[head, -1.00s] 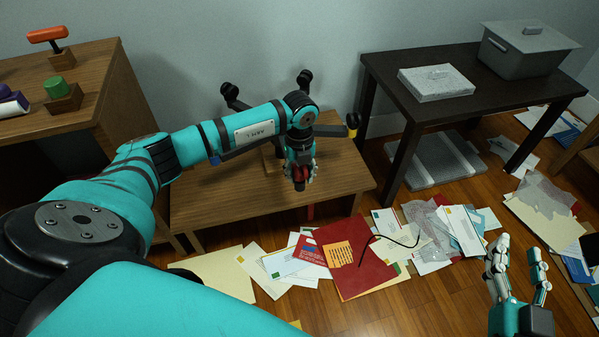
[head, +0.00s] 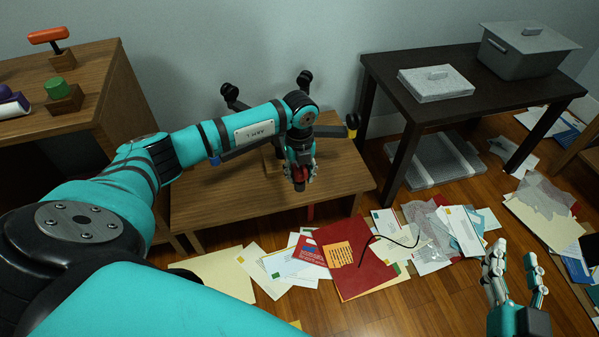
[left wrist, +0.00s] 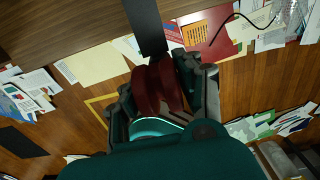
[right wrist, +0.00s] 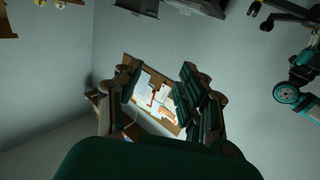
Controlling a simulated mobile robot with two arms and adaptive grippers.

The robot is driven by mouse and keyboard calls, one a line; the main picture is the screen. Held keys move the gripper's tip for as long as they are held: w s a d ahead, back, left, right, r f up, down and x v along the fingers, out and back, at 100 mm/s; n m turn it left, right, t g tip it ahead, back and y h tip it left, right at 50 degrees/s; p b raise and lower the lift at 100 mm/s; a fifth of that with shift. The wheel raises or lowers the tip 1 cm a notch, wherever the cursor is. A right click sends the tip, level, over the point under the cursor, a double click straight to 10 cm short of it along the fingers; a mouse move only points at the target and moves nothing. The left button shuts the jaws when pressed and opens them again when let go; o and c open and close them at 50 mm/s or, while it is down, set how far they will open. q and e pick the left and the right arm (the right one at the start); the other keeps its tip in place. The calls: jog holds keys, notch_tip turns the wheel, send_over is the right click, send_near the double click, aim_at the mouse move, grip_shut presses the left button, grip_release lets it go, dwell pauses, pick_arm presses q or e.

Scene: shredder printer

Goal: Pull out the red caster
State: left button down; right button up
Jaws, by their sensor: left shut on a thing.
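The red caster (left wrist: 160,88) is a dark red twin wheel, seen large between the fingers of my left gripper in the left wrist view. My left gripper (head: 299,178) is shut on it; in the head view only a bit of the red caster (head: 299,173) shows among the fingers. A dark bar, probably a leg of the chair base, ends at the caster in the left wrist view; I cannot tell whether they are still joined. The chair base stands on the low wooden table (head: 220,205), mostly hidden by my arm. My right gripper (head: 515,265) is open and empty at the lower right.
Other casters are black (head: 305,76), yellow (head: 352,122) and blue (head: 215,160). Papers and a red folder (head: 358,262) cover the floor in front. A dark table (head: 440,108) with grey boxes stands right; a wooden cabinet (head: 110,105) stands left.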

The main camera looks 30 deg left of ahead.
pick_arm(q)
jog(key=shift+r, duration=0.1)
pick_arm(e)
jog(key=shift+r, duration=0.1)
pick_arm(q)
jog(key=shift+r, duration=0.1)
jog(key=shift+r+p, duration=0.2)
jog(key=shift+p, duration=0.1)
pick_arm(e)
jog(key=shift+s+d+f+g, duration=0.15)
jog(key=shift+f+g, duration=0.2)
jog(key=shift+f, duration=0.3)
jog(key=shift+s+d+f+g, duration=0.15)
jog(key=shift+f+g, duration=0.2)
jog(key=shift+f, duration=0.3)
pick_arm(q)
jog(key=shift+r, duration=0.15)
pick_arm(e)
jog(key=shift+s+d+f+g+h, duration=0.1)
jog(key=shift+f+g+h, duration=0.15)
jog(key=shift+f+g, duration=0.15)
jog(key=shift+s+d+f+g+h, duration=0.1)
jog(key=shift+f+g+h, duration=0.2)
jog(key=shift+f, duration=0.2)
pick_arm(q)
jog(key=shift+r+p, duration=0.1)
jog(key=shift+p, duration=0.25)
pick_arm(e)
jog(key=shift+s+f+g, duration=0.3)
jog(key=shift+f, duration=0.2)
